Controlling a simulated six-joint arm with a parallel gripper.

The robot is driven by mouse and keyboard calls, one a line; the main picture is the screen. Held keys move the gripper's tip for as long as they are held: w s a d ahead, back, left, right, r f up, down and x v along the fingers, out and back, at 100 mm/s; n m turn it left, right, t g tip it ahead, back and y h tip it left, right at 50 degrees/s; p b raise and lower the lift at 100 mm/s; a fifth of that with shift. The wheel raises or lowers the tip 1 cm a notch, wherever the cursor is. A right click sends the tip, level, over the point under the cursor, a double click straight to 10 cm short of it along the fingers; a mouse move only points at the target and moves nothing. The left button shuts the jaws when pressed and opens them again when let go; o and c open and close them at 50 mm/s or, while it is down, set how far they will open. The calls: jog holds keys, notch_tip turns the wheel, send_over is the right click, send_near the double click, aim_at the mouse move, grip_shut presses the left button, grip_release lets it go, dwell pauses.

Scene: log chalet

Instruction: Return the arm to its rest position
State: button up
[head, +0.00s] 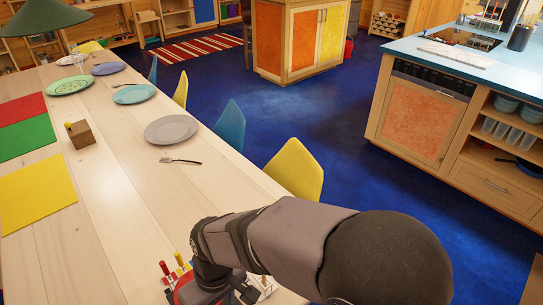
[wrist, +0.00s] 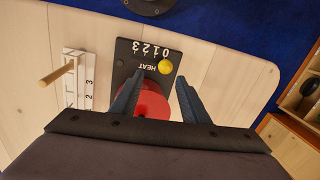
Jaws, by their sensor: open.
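My gripper (wrist: 161,78) is open and empty in the wrist view, its two dark fingers spread apart. Below it is a black panel (wrist: 125,50) marked HEAT with the digits 0 to 3. A red round part (wrist: 152,100) shows between the fingers, partly covered by them. A yellow ball (wrist: 165,67) is just ahead of the fingertips; I cannot tell the gap between them. In the head view my arm reaches in from the bottom edge, low over the near end of the wooden table (head: 120,200), and largely hides the gripper.
A white numbered board (wrist: 75,85) with a wooden peg (wrist: 57,73) lies left of the panel. Blue floor beyond is open.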

jog(key=w+d+r+m+p, duration=0.1)
jog(key=d+m, duration=0.2)
jog(key=d, duration=0.6)
jog(key=w+d+r+m+t+p, duration=0.1)
jog(key=d+m, duration=0.2)
jog(key=d, duration=0.7)
jog(key=w+d+r+m+h+p, duration=0.1)
jog(key=d+m, duration=0.3)
jog(key=d, duration=0.6)
jog(key=shift+w+r+p, duration=0.3)
jog(key=shift+r+p, duration=0.2)
jog(key=shift+r, duration=0.05)
jog(key=shift+a, duration=0.1)
notch_tip(320, 180, down, 15)
jog(key=b, duration=1.4)
jog(key=shift+b, duration=0.4)
jog(key=shift+r, duration=0.1)
notch_tip(320, 180, up, 15)
jog(key=p, duration=1.5)
